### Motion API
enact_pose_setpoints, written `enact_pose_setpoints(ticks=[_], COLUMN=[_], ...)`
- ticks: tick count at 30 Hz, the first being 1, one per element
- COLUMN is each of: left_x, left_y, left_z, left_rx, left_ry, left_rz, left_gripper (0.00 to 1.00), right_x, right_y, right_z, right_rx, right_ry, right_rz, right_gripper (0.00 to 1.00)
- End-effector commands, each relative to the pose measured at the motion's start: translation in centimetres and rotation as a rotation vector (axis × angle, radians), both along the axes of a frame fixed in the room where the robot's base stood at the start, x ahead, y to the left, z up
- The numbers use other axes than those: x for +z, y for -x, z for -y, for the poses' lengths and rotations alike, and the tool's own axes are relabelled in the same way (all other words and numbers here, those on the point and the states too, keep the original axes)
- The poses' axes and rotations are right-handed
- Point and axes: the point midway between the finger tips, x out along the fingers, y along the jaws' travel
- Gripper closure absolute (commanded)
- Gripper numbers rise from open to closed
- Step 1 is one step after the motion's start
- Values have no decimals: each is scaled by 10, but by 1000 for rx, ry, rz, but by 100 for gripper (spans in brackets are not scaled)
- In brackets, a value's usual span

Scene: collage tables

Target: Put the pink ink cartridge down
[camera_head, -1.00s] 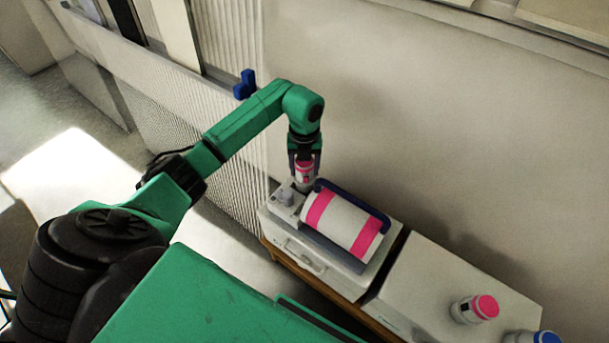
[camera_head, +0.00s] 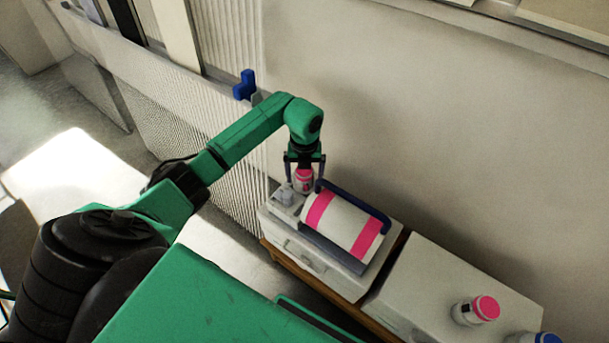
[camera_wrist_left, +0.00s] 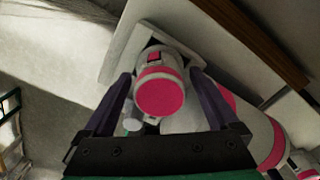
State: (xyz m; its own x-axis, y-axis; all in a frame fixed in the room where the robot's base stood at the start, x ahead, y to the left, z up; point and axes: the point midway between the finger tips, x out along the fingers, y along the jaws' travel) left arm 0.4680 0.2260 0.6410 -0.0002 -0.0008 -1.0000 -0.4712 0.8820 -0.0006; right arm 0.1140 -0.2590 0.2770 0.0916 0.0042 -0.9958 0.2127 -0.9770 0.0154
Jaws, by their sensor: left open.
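The pink ink cartridge (camera_head: 303,181), white with a pink band and pink end, stands on the white machine at its back left end, beside the large roll. My left gripper (camera_head: 304,170) is open around it, with one finger on each side. In the left wrist view the cartridge's pink end (camera_wrist_left: 160,97) faces the camera between the spread fingers (camera_wrist_left: 158,100), with gaps visible on both sides. The cartridge's lower part is partly hidden. My right gripper is not in view.
A large white roll with pink bands (camera_head: 342,221) lies on the white machine (camera_head: 318,256), right next to the cartridge. Another pink-topped bottle (camera_head: 476,309) and a blue-topped one (camera_head: 543,338) stand on the white cabinet (camera_head: 425,280) to the right. A wall rises behind.

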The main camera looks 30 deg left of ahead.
Motion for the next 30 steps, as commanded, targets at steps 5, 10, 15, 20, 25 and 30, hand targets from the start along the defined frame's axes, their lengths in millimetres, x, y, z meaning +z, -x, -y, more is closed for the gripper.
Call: enact_pose_setpoints(ticks=[5,10,15,20,25,30], left_x=[43,89,113,115,115,115], left_y=[-2,-1,-1,0,0,0], left_z=[-1,-1,0,0,0,0], left_rx=[-1,0,-1,0,0,0], left_ry=[-2,-2,-1,-1,0,0], left_rz=[8,6,3,0,1,1], left_gripper=[6,6,6,6,6,6], right_x=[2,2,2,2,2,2], right_y=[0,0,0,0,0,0], right_z=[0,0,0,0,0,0], right_rx=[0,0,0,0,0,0], right_ry=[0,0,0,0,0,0], right_rz=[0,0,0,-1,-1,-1], right_gripper=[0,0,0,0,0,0])
